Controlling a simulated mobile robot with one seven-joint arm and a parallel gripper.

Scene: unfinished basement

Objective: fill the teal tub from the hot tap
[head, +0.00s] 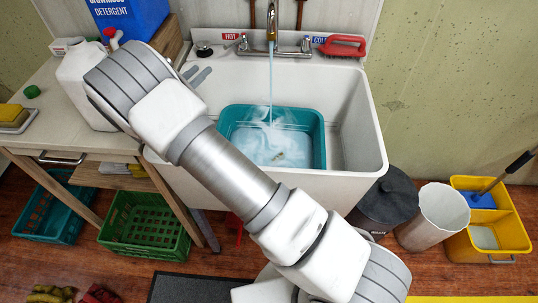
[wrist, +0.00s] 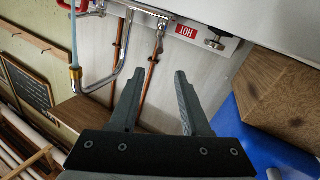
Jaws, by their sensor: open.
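The teal tub (head: 322,140) sits in the white sink, with pale, swirling water inside, below its rim. A stream (head: 270,85) runs from the brass-tipped spout (head: 272,22) into it; the stream also shows in the wrist view (wrist: 73,35). The hot tap handle (head: 243,47) is beside the red HOT label (head: 231,36); the handle also shows in the wrist view (wrist: 160,38). My gripper (head: 198,76) is left of the hot tap, largely hidden behind my arm. In the wrist view my gripper (wrist: 153,82) is open and empty, its fingers apart from the handle.
A red brush (head: 343,46) lies on the right sink ledge, a plug (head: 204,49) on the left. A white jug (head: 85,85) and blue detergent box (head: 130,15) stand on the left counter. Bins (head: 435,215) and a yellow mop bucket (head: 487,240) stand at right.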

